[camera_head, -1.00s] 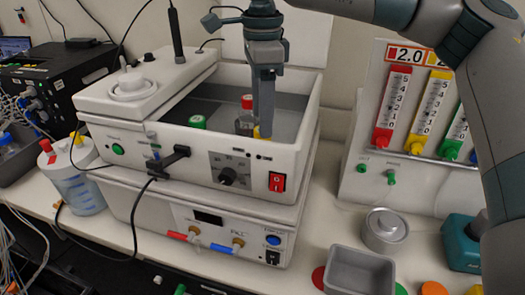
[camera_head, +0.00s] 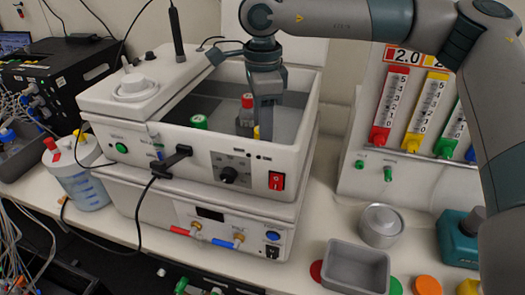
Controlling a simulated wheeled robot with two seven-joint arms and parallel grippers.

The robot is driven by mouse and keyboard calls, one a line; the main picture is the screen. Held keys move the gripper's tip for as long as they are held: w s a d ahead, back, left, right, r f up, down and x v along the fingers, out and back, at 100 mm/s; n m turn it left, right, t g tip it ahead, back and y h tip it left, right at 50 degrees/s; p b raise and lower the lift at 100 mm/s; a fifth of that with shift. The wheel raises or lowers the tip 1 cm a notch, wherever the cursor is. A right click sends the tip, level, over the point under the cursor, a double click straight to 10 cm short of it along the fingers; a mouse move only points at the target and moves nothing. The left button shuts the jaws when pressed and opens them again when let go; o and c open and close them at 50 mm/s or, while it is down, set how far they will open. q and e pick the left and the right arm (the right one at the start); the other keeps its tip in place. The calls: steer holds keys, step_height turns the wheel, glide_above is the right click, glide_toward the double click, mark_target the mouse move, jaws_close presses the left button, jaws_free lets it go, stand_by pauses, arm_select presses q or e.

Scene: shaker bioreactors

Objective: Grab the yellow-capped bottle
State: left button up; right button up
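The yellow-capped bottle (camera_head: 257,132) is at the right end of the shaker's open tray. Only a sliver of its yellow cap shows, behind and beside the fingers of my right gripper (camera_head: 267,130). My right arm comes in from the right and the gripper points straight down into the tray at the bottle. The fingers are seen nearly edge-on, so I cannot tell whether they are apart or closed on the cap. A red-capped bottle (camera_head: 246,115) stands just left of the fingers. A green-capped bottle (camera_head: 199,122) stands near the tray's front wall. My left gripper is out of view.
The white shaker (camera_head: 145,145) has raised walls around the tray. A grey bin (camera_head: 356,268) and a round metal container (camera_head: 381,226) are at the lower right. A flowmeter panel (camera_head: 365,150) stands at the right. A jug (camera_head: 80,185) and loose cables are at the left.

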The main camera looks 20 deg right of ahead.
steer(key=shift+s, duration=0.1)
jaws_close()
steer(key=shift+r+b, duration=0.35)
steer(key=shift+r, duration=0.05)
step_height(320, 180, up, 9)
steer(key=b, duration=0.3)
steer(key=shift+r, duration=0.15)
steer(key=shift+r, duration=0.1)
stand_by(0.4)
